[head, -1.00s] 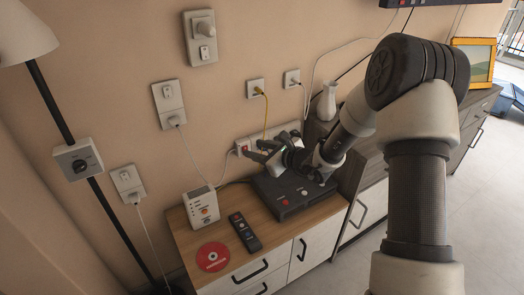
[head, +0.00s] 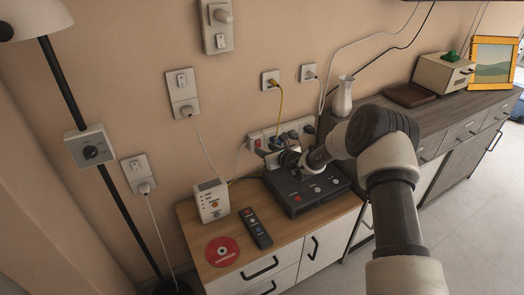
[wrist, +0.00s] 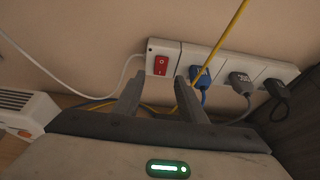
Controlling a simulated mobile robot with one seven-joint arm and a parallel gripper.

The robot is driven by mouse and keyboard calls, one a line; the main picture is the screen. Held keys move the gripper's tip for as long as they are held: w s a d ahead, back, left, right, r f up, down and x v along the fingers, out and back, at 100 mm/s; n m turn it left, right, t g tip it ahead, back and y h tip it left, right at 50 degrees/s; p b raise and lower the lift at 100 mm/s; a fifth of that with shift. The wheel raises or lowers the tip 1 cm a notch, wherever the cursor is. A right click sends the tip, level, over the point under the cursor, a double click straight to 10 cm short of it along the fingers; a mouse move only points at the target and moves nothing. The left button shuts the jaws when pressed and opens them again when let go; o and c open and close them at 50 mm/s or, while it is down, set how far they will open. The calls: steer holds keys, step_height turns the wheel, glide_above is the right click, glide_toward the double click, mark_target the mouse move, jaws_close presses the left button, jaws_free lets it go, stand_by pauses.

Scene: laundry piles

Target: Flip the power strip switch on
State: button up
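The white power strip (head: 253,136) is mounted on the wall just above the wooden cabinet; it also shows in the wrist view (wrist: 217,62). Its red rocker switch (wrist: 161,65) is at the strip's left end, and it is a small red spot in the head view (head: 258,143). I cannot tell the switch position. Several plugs fill the sockets to its right. My gripper (wrist: 160,80) is open and empty, with its fingers pointing at the strip, one at each side below the switch. In the head view my gripper (head: 277,156) is small and dark, in front of the strip.
A black box (head: 310,192) with buttons lies beneath my gripper. A white device (head: 212,201), a remote (head: 256,228) and a red disc (head: 222,251) lie on the cabinet to the left. A yellow cable (wrist: 228,45) crosses in front of the strip. A white vase (head: 342,97) stands right.

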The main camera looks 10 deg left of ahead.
mark_target(258, 146)
steer(key=shift+b+x, duration=0.3)
steer(key=shift+x, duration=1.65)
